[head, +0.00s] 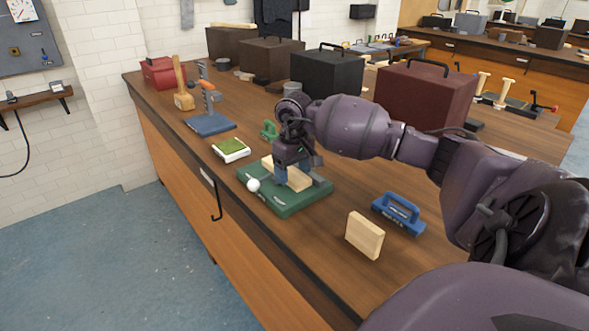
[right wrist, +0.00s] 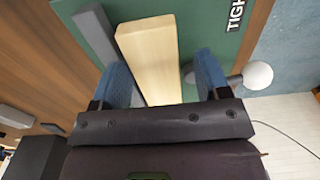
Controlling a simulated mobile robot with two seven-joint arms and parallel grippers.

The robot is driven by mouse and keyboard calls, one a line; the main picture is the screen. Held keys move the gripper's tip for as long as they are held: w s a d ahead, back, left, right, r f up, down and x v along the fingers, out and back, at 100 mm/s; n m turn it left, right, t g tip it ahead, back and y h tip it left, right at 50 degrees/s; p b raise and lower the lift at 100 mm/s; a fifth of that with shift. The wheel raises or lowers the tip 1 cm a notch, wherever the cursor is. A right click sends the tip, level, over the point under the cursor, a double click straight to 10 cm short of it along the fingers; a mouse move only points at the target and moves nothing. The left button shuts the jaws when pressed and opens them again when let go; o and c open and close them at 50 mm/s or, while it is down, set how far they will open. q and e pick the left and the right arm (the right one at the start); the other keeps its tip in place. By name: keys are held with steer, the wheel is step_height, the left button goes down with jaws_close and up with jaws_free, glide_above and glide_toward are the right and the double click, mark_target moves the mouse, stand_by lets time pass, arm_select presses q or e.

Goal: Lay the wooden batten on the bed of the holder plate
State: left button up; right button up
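The pale wooden batten (head: 298,182) lies on the green holder plate (head: 284,209), beneath my right gripper (head: 294,174). In the right wrist view the batten (right wrist: 150,58) lies between the two blue fingers of the right gripper (right wrist: 162,66). The fingers stand apart, with a visible gap between the batten and the right-hand finger. A grey bar (right wrist: 96,35) runs along the batten's left side. A white ball knob (right wrist: 258,75) is at the plate's edge beyond the right-hand finger. The fingers partly hide the batten in the head view. My left gripper is not in view.
A wooden block (head: 365,236) and a blue handled tool (head: 399,212) stand to the right of the plate. A white and green pad (head: 231,150), a green clamp (head: 268,130) and a blue-based stand (head: 210,124) are beyond it. Large toolboxes (head: 327,73) line the back. The bench's front edge is close.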

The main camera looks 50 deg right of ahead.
steer(key=shift+s+d+f, duration=0.2)
steer(key=shift+s+f, duration=0.05)
steer(key=shift+f, duration=0.5)
steer(key=shift+w+d+r+p, duration=0.1)
steer(key=shift+r+p, duration=0.45)
steer(key=shift+r, duration=0.2)
steer(key=shift+d+r, duration=0.2)
steer(key=shift+r, duration=0.4)
steer(key=shift+d+r, duration=0.2)
steer(key=shift+r, duration=0.35)
step_height(320, 180, up, 10)
steer(key=shift+a, duration=0.3)
steer(key=shift+w, duration=0.1)
